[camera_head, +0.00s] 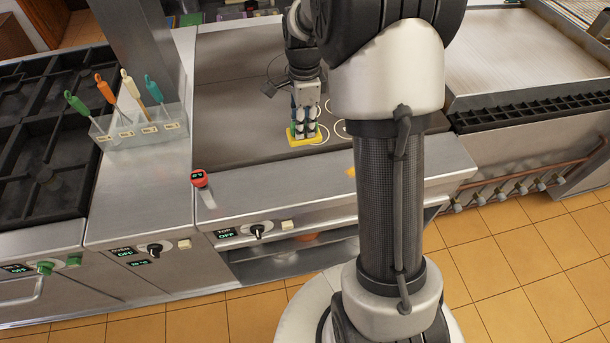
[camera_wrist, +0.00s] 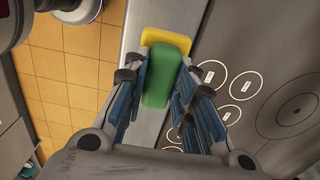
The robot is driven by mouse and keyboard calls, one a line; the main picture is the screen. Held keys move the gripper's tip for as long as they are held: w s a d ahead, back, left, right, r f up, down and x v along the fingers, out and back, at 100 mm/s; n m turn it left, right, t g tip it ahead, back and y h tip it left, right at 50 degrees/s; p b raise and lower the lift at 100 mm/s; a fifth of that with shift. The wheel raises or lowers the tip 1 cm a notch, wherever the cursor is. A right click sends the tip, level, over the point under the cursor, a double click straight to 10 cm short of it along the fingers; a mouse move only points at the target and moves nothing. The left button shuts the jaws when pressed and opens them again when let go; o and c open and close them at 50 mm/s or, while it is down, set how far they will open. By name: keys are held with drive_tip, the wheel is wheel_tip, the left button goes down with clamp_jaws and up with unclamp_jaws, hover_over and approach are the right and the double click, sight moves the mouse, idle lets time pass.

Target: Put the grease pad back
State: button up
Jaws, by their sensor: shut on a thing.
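The grease pad has a flat yellow base (camera_head: 292,133) and a green block-shaped grip (camera_wrist: 162,75). My gripper (camera_head: 305,112) is shut on the green grip, with blue fingers on both sides of it in the wrist view (camera_wrist: 161,88). The yellow base also shows beyond the green grip in the wrist view (camera_wrist: 166,39). In the head view the pad is at the front part of the dark griddle plate (camera_head: 240,115), by the marked circles. I cannot tell whether it touches the plate.
A steel ledge (camera_head: 290,185) runs along the griddle's front, with a red-topped device (camera_head: 199,178) at its left. A clear holder (camera_head: 140,130) with several coloured-handled tools stands left of the griddle. Burner grates (camera_head: 40,150) lie farther left. My arm hides the griddle's right part.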

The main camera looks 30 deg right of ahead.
drive_tip(key=shift+w+d+r, duration=0.15)
drive_tip(key=shift+d, duration=0.05)
wheel_tip(320, 180, down, 19)
drive_tip(key=b, duration=0.3)
drive_tip(key=shift+b, duration=0.4)
drive_tip(key=shift+f, duration=0.35)
drive_tip(key=shift+c, duration=0.4)
drive_tip(key=o, duration=1)
drive_tip(key=shift+o, duration=0.2)
drive_tip(key=shift+r, duration=0.1)
